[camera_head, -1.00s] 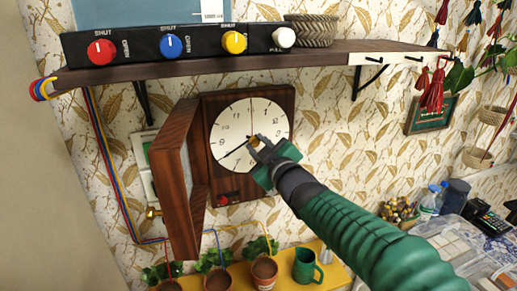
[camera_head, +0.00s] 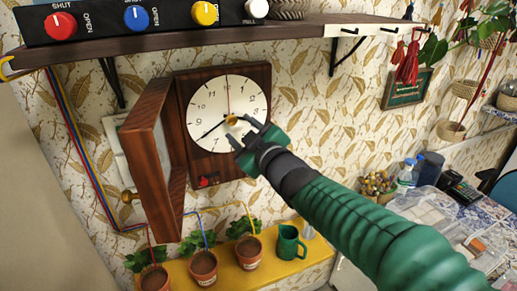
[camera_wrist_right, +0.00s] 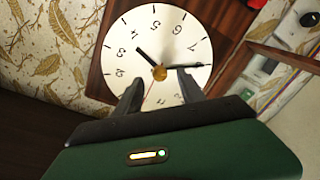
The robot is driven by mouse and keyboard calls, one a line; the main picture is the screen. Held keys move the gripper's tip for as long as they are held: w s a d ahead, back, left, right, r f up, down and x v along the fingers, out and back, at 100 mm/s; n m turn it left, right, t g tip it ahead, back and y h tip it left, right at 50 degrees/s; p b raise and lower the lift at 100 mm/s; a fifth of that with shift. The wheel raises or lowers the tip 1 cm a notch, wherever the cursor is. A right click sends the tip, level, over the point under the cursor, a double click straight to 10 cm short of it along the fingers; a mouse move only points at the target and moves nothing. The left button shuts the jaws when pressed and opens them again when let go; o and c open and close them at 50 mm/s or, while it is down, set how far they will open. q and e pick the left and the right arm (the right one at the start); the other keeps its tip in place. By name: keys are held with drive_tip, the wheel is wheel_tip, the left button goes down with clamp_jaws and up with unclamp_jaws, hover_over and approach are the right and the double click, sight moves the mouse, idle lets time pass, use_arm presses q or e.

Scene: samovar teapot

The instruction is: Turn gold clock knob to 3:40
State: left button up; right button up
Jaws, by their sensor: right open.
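The wall clock (camera_head: 240,92) has a white face in a brown wooden case, with its door swung open to the left. Its gold knob (camera_head: 231,119) is at the face's centre and also shows in the wrist view (camera_wrist_right: 159,73). The long black hand (camera_wrist_right: 188,66) points near 8, and the short black hand (camera_wrist_right: 147,56) points between 3 and 4. A thin red hand (camera_head: 228,97) points near 12. My right gripper (camera_head: 243,132) is open just in front of the knob, its fingers to either side, apparently not gripping it. My left gripper is out of view.
The open wooden door (camera_head: 152,160) stands out left of the clock. Above is a shelf (camera_head: 180,45) with a black panel of coloured knobs (camera_head: 100,20).

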drive_tip(key=v, duration=1.3)
drive_tip(key=shift+f, duration=0.1)
